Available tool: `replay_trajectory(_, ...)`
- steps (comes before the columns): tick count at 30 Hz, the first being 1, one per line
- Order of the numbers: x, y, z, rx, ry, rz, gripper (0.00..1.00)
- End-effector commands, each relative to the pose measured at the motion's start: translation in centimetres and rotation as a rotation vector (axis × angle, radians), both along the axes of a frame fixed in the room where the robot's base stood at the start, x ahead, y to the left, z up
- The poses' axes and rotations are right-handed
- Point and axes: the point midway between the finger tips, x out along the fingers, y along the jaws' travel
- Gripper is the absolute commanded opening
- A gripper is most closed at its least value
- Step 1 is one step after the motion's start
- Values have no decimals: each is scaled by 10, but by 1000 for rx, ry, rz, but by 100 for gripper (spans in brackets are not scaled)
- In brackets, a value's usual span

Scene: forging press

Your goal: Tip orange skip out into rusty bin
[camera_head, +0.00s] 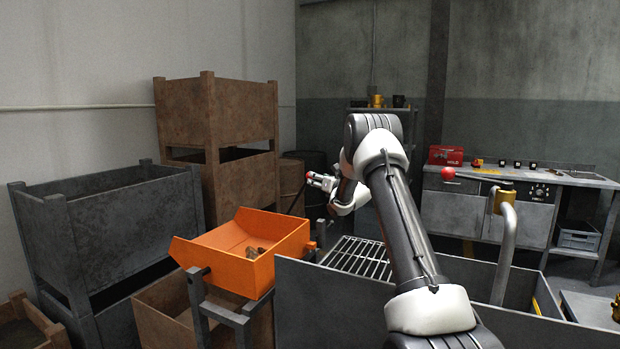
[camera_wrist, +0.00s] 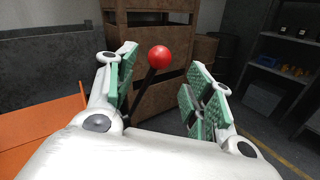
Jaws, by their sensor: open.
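The orange skip (camera_head: 232,273) hangs upright on a grey stand and holds a few small brownish pieces (camera_head: 255,252). Part of it shows at the left of the wrist view (camera_wrist: 40,132). A rusty brown bin (camera_head: 158,322) stands below and behind it, partly hidden by the skip and stand. A dark lever with a red ball knob (camera_wrist: 159,58) rises beside the skip. My gripper (camera_head: 322,181) is open, to the right of and above the skip. In the wrist view the knob appears between its green-padded fingers, without clear contact.
Dark grey bins (camera_head: 120,220) are stacked at left, with rusty bins (camera_head: 217,110) stacked behind. A grey-walled box with a wire grate (camera_head: 358,257) lies right of the skip. A workbench (camera_head: 460,208) and a second red ball (camera_head: 448,173) are at right.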

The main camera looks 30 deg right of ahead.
Motion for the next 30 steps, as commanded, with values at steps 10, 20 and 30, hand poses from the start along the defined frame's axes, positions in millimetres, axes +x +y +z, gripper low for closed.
replay_trajectory(10, 36, 4, 0, -66, -7, 1, 52)
replay_trajectory(20, 75, 6, 0, -64, -6, 0, 52)
replay_trajectory(30, 78, 6, 0, -63, -4, -1, 45)
